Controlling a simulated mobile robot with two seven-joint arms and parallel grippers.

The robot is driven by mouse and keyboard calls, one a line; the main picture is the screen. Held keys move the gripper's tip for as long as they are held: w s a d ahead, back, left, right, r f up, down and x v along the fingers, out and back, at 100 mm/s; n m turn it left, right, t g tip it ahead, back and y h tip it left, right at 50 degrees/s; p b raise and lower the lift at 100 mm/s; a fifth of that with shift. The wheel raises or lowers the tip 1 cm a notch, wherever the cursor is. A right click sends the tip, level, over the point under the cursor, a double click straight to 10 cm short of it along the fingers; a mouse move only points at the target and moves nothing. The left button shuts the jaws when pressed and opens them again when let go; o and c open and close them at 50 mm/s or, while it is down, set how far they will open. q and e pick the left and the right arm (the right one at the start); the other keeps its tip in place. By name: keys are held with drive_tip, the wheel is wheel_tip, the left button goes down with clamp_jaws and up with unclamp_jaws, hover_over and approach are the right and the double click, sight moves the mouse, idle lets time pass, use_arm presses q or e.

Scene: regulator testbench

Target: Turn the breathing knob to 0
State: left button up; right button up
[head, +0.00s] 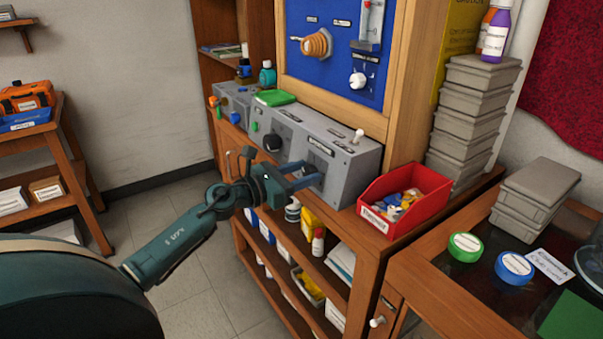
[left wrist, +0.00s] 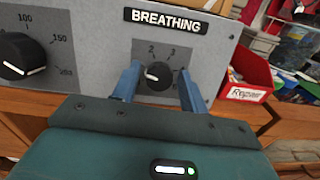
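The breathing knob (left wrist: 158,75) is a round black dial with a white pointer mark, under the black BREATHING label (left wrist: 166,21) on a grey panel. In the left wrist view its pointer aims left; the numbers 2 and 3 show above it, while the rest of the scale is hidden or unclear. My left gripper (left wrist: 158,88) is open, with one blue finger on each side of the knob and gaps between. In the head view, my left gripper (head: 308,178) is in front of the grey breathing box (head: 354,168) and hides much of the knob. My right gripper is not in view.
Another black dial (left wrist: 22,57), with marks such as 100 and 150, is left of the breathing knob. A red bin (head: 410,190) of small parts stands right of the box. A green object (head: 275,97) lies on the neighbouring box. Shelves with bottles are below.

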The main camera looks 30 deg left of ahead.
use_arm(q)
drive_tip(key=c, duration=0.7)
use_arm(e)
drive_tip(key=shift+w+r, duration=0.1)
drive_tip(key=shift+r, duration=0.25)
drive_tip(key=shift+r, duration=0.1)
